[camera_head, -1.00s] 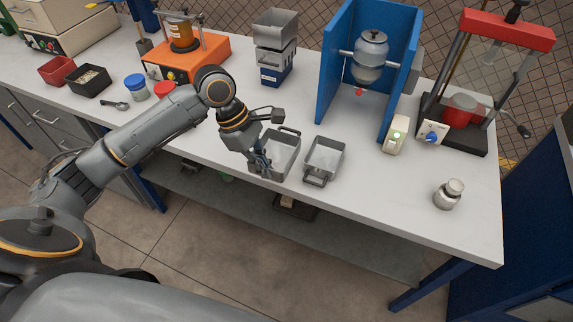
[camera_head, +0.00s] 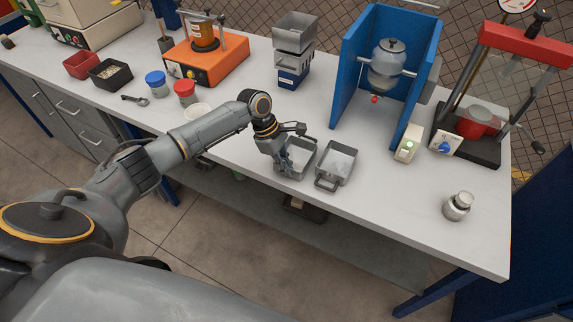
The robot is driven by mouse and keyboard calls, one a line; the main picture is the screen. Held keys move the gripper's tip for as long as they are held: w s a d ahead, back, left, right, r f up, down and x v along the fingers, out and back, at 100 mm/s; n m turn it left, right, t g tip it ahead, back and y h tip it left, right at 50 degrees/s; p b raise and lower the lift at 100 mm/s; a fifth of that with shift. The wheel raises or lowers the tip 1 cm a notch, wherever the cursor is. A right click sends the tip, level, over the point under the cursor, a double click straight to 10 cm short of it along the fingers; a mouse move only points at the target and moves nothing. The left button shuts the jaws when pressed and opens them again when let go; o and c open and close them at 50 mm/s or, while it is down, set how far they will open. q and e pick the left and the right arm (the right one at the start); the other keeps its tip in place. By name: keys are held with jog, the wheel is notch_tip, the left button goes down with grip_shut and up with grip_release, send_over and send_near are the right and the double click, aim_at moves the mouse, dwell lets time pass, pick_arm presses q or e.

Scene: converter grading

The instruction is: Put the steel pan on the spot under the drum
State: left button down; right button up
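Two grey steel pans with handles stand side by side near the front edge of the bench, a left pan (camera_head: 300,154) and a right pan (camera_head: 338,162). My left gripper (camera_head: 286,165) points down at the near left side of the left pan and covers part of it. Whether its fingers are closed on the rim or handle is too small to tell. The steel drum (camera_head: 390,66) hangs on a horizontal axle in a blue frame (camera_head: 360,60), behind and right of the pans. A small red tip shows below the drum. The bench under it looks empty. My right gripper is out of view.
A switch box (camera_head: 407,146) stands by the frame's right wall. A red-topped press (camera_head: 467,140) and a small steel jar (camera_head: 457,206) are further right. A hopper unit (camera_head: 294,58) stands behind the pans. Bare bench (camera_head: 345,128) lies between pans and frame.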

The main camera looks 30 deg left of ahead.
pick_arm(q)
jog(key=shift+f, duration=0.1)
jog(key=c, duration=1.9)
grip_release()
jog(key=o, duration=0.4)
